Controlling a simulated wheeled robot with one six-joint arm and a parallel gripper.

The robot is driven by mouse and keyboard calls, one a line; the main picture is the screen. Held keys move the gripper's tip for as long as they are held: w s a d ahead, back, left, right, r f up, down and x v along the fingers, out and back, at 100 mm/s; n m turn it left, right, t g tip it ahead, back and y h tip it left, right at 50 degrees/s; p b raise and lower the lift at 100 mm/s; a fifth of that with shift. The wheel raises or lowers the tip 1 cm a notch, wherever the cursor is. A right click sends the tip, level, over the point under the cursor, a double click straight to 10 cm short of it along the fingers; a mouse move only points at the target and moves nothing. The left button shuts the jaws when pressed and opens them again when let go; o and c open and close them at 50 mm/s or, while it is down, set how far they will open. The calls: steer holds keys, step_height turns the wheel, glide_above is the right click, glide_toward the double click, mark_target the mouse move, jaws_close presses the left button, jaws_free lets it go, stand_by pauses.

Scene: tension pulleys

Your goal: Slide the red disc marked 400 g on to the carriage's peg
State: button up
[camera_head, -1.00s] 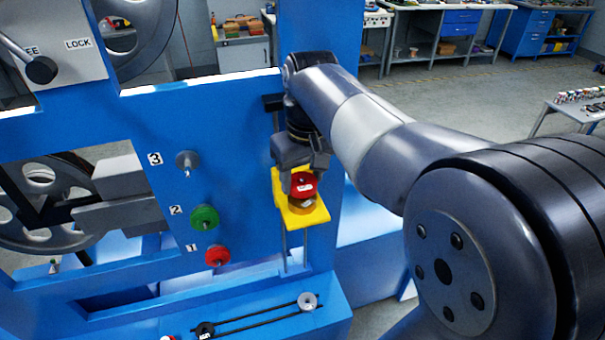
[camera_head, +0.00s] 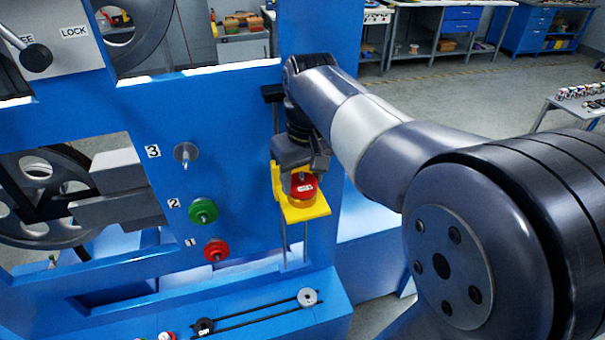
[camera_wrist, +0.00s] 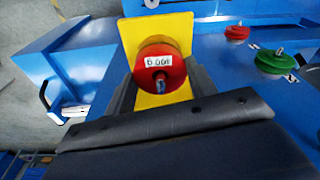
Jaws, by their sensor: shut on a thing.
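The red disc (camera_head: 303,187) with a white label is between the fingers of my gripper (camera_head: 301,176), which is shut on it. In the wrist view the red disc (camera_wrist: 160,72) lies between both dark fingers, its label upside down, reading like 400 g. The yellow carriage (camera_head: 305,213) is under it, and its plate (camera_wrist: 185,30) shows behind the disc in the wrist view. The metal peg tip (camera_wrist: 160,84) shows at the disc's centre, so the disc appears to be around the peg. An orange-brown disc (camera_wrist: 157,42) lies just beneath. Whether the two discs touch is unclear.
The blue frame carries a bare peg marked 3 (camera_head: 186,153), a green pulley at 2 (camera_head: 203,211) and a red one at 1 (camera_head: 216,250). A slotted rail (camera_head: 258,312) with knobs is at the front. Guide rods run below the carriage.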

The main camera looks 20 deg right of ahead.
steer(key=shift+f, duration=0.35)
steer(key=shift+r, duration=0.1)
steer(key=o, duration=1.3)
steer(key=shift+o, duration=0.2)
step_height(320, 180, up, 11)
steer(key=s, duration=0.1)
steer(key=shift+s+f+b, duration=0.15)
steer(key=shift+f+b, duration=0.05)
steer(key=shift+b, duration=0.2)
steer(key=shift+d, duration=0.1)
